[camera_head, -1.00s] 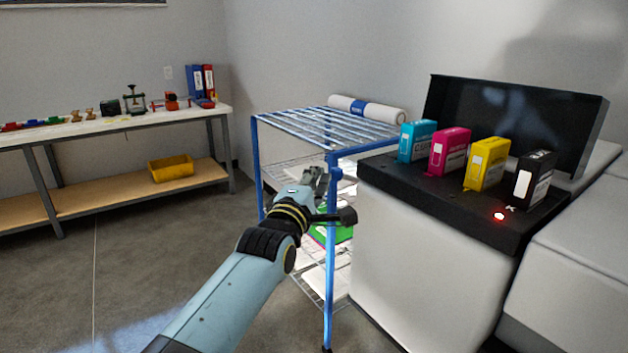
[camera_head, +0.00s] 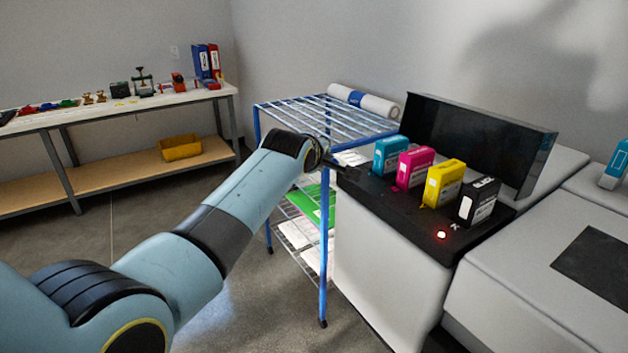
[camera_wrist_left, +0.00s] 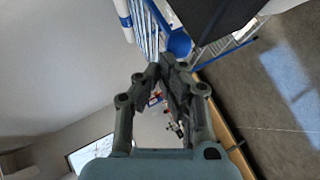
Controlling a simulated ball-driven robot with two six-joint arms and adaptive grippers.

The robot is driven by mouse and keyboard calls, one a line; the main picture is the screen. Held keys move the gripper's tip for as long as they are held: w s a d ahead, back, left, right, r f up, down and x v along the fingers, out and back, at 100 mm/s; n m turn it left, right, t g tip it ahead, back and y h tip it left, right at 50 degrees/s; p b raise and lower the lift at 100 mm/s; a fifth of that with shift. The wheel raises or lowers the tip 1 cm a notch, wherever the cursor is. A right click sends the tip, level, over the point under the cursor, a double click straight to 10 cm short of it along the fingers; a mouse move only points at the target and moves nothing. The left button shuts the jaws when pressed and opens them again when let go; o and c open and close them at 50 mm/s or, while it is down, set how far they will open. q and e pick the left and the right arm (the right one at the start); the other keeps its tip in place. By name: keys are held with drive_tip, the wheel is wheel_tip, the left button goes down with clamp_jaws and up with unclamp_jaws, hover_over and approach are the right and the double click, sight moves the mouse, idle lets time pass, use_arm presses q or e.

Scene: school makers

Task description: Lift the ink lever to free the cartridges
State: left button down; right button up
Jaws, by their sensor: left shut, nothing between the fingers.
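Cyan (camera_head: 391,156), magenta (camera_head: 415,168), yellow (camera_head: 443,184) and black (camera_head: 480,202) ink cartridges stand upright in a row on the printer's black ink deck (camera_head: 382,199). The black lid (camera_head: 478,142) stands open behind them. I cannot make out an ink lever. My left gripper (camera_head: 346,172) is at the deck's left end, apart from the cyan cartridge; its fingers are small and partly hidden by my wrist. In the left wrist view its fingers (camera_wrist_left: 166,66) come together with nothing between them. My right gripper is not in view.
A blue wire rack (camera_head: 322,115) with a white roll (camera_head: 364,102) on top stands left of the printer, close behind my left arm. A workbench (camera_head: 110,113) with small items and a yellow bin (camera_head: 181,148) is along the far wall. Grey printer surfaces (camera_head: 540,262) extend right.

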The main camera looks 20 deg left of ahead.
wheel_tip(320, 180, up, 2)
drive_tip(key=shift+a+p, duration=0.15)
drive_tip(key=shift+p, duration=0.6)
